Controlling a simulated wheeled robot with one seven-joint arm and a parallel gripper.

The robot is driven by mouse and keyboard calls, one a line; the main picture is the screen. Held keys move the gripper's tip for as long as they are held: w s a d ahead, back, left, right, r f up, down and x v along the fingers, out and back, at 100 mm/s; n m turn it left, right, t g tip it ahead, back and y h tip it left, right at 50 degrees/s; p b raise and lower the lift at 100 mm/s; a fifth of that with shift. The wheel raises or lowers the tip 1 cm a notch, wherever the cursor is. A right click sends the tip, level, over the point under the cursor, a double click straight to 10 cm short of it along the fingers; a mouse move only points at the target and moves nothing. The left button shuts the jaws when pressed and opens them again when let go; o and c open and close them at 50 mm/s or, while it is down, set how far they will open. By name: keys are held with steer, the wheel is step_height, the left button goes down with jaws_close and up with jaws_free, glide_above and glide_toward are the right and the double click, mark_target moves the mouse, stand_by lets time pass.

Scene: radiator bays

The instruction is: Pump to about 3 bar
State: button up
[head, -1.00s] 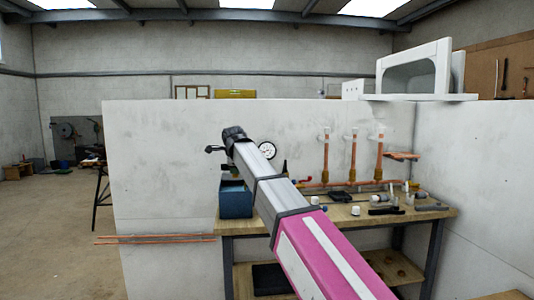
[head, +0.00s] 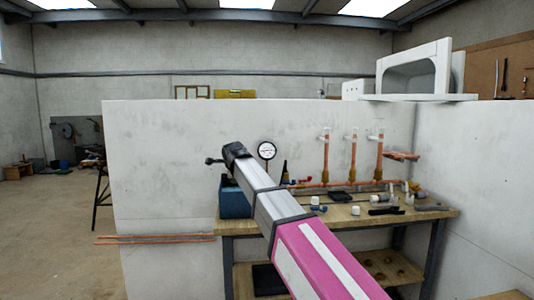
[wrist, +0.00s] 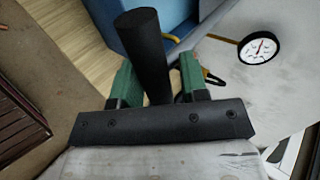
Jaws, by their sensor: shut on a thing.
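The pump is a blue box (head: 235,200) at the left end of the workbench; part of its blue body (wrist: 160,22) shows at the top of the wrist view. My gripper (wrist: 158,72), with green fingers, is shut on the black round pump handle (wrist: 143,40). In the head view the handle end (head: 211,161) sticks out left of my wrist, above the box. A round white pressure gauge (head: 266,150) stands behind my arm; it also shows in the wrist view (wrist: 260,48). Its needle is too small to read surely. My arm hides part of the pump.
Copper pipes (head: 352,160) with brass fittings stand along the white wall. A dark bottle (head: 284,171), white caps (head: 355,210) and tools (head: 385,211) are on the wooden bench (head: 350,224). Open floor (head: 55,235) lies to the left.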

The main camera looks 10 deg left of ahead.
steer(key=shift+g, duration=0.7)
steer(key=r, duration=0.2)
steer(key=w+r, duration=0.1)
steer(key=r, duration=0.1)
steer(key=shift+a+r, duration=0.15)
steer(key=shift+r, duration=0.05)
steer(key=shift+s+r, duration=0.1)
steer(key=shift+r, duration=0.2)
steer(key=r, duration=0.2)
steer(key=w+r+g, duration=0.1)
steer(key=r+g, duration=0.1)
steer(key=r, duration=0.1)
steer(key=shift+w+a+r+h, duration=0.2)
steer(key=shift+w+r+h, duration=0.15)
steer(key=shift+h, duration=0.05)
steer(key=shift+s+f, duration=0.1)
steer(key=shift+f, duration=0.1)
